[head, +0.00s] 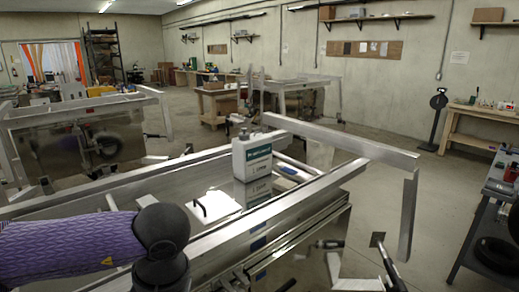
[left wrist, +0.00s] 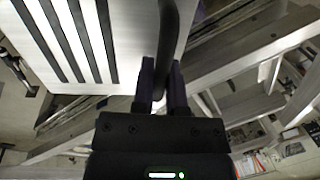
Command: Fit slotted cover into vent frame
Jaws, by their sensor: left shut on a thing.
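In the left wrist view my left gripper (left wrist: 161,88) is shut on a dark bar that looks like a handle. A pale panel with several black slots (left wrist: 62,38), the slotted cover, lies just left of the fingers and partly out of view. The way the bar joins the cover is not clear. In the head view my left arm comes in from the left and its gripper is hidden below the black wrist joint. I cannot make out the vent frame for certain in either view. My right gripper is not in view.
The metal trailer (head: 260,224) fills the foreground, with raised rails. A white jug (head: 252,158) and a bright flat patch with a black handle (head: 200,206) show there. A dark workbench (head: 491,188) stands at right. Open floor (head: 430,220) lies between.

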